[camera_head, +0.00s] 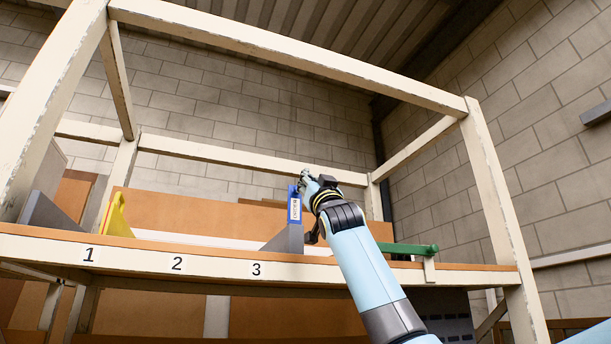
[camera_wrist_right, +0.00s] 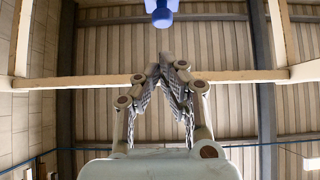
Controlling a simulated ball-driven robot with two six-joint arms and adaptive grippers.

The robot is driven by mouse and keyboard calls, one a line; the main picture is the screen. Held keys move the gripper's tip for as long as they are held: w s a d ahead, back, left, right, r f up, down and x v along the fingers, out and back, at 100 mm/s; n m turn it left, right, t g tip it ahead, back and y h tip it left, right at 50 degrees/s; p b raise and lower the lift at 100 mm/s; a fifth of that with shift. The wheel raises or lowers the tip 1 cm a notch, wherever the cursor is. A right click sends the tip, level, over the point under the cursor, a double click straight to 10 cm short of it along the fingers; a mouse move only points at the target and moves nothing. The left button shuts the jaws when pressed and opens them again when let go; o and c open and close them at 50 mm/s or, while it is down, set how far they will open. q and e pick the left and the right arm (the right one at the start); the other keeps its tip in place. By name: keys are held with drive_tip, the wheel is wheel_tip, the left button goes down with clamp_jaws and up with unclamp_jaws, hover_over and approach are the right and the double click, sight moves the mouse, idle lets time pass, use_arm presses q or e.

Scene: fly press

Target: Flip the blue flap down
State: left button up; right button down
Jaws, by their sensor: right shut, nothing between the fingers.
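The blue flap (camera_head: 294,205) stands upright on the shelf at the top of a grey wedge-shaped piece (camera_head: 288,239), above and to the right of label 3. My right gripper (camera_head: 306,176) is raised beside the flap's upper end, at its right; whether they touch cannot be told. In the right wrist view my right gripper (camera_wrist_right: 167,58) is shut, with its fingertips together and nothing between them. A blue rounded part (camera_wrist_right: 162,14) shows above the fingertips at the top edge of that view. My left gripper is not in view.
The shelf (camera_head: 130,255) has labels 1, 2 and 3 on its front edge. A yellow piece (camera_head: 117,216) stands at the left, and a green bar (camera_head: 408,249) lies to the right of my arm. Cream frame posts (camera_head: 490,190) and beams surround the shelf.

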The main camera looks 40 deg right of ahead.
sight(296, 203)
drive_tip(key=w, duration=0.2)
drive_tip(key=shift+w+d+f, duration=0.15)
drive_tip(key=shift+w+d, duration=0.15)
drive_tip(key=shift+w, duration=0.05)
drive_tip(key=shift+w+a+y, duration=0.1)
drive_tip(key=shift+y, duration=0.2)
